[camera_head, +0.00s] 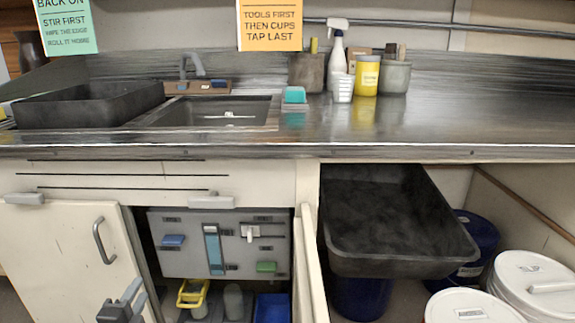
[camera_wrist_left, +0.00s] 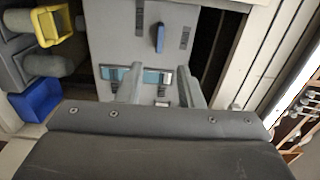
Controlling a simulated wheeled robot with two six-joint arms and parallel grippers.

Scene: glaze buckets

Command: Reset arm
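My left gripper (camera_head: 133,296) shows low at the left in the head view, in front of the white cabinet door and left of the grey panel. In the left wrist view its two fingers (camera_wrist_left: 160,92) stand apart with nothing between them, so it is open and empty. The grey panel (camera_head: 185,262) with its teal strip (camera_head: 213,250) lies beyond the fingers and also shows in the left wrist view (camera_wrist_left: 125,45). I cannot tell the exact gap to it. My right gripper is in neither view.
The cabinet door (camera_head: 60,245) stands at left. A yellow caddy (camera_head: 193,296) and blue bin (camera_head: 272,307) sit below the panel. The counter's right side (camera_head: 490,115) is clear.

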